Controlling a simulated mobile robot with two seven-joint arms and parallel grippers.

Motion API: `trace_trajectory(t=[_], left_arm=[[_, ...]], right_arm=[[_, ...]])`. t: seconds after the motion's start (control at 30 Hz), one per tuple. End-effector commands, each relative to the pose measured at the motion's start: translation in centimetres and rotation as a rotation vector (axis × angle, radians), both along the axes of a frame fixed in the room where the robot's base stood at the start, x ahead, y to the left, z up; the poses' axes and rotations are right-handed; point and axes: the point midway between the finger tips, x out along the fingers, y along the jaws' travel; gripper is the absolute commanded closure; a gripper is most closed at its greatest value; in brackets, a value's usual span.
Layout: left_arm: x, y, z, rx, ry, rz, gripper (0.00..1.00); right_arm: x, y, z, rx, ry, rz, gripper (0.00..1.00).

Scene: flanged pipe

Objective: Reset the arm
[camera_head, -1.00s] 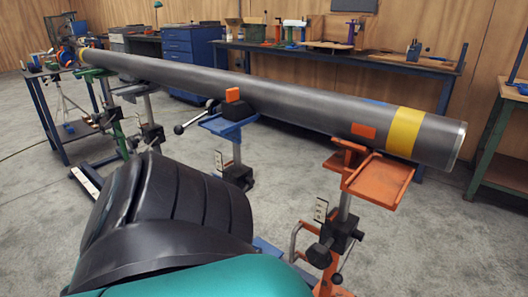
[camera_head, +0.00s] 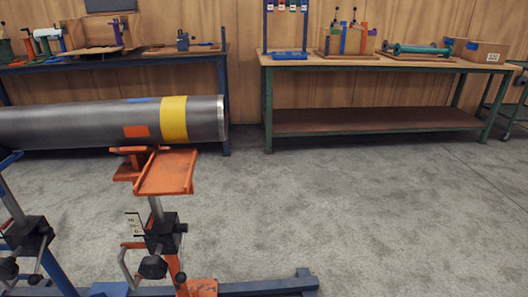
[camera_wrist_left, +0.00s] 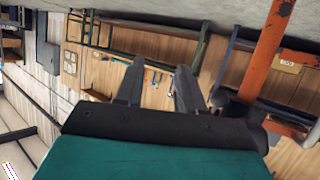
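My left gripper (camera_wrist_left: 156,85) shows only in the left wrist view. Its two dark fingers stand apart with nothing between them, so it is open and empty. That view looks tilted, with benches and the wood wall behind the fingers. No arm or gripper of mine shows in the head view, and my right gripper is in neither current view. A grey steel pipe (camera_head: 70,124) with a yellow band (camera_head: 173,119) and an orange patch lies level at the left of the head view. Its right end sits above an orange support stand (camera_head: 168,172).
A blue stand (camera_head: 30,240) is at the lower left, with a blue floor beam (camera_head: 260,284) along the bottom. Behind are a dark workbench (camera_head: 150,56) and a green-framed bench (camera_head: 385,64) with tools and boxes.

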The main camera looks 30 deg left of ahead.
Motion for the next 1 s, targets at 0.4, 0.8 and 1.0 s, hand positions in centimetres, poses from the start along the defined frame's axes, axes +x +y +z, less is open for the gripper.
trace_trajectory(t=[0.4, 0.8, 1.0], left_arm=[[1.8, -15.3, 8.5, 0.059, 0.188, -0.274, 0.62], [0.8, -13.0, 16.2, 0.089, 0.201, -0.234, 0.62], [0.3, -12.2, 18.7, 0.102, 0.205, -0.22, 0.62]], right_arm=[[0.0, 0.0, 0.3, -0.001, 0.0, 0.002, 0.57], [-0.8, -2.0, 8.9, -0.041, 0.001, -0.024, 0.57], [-1.3, -2.8, 11.4, -0.059, -0.001, -0.035, 0.57]])
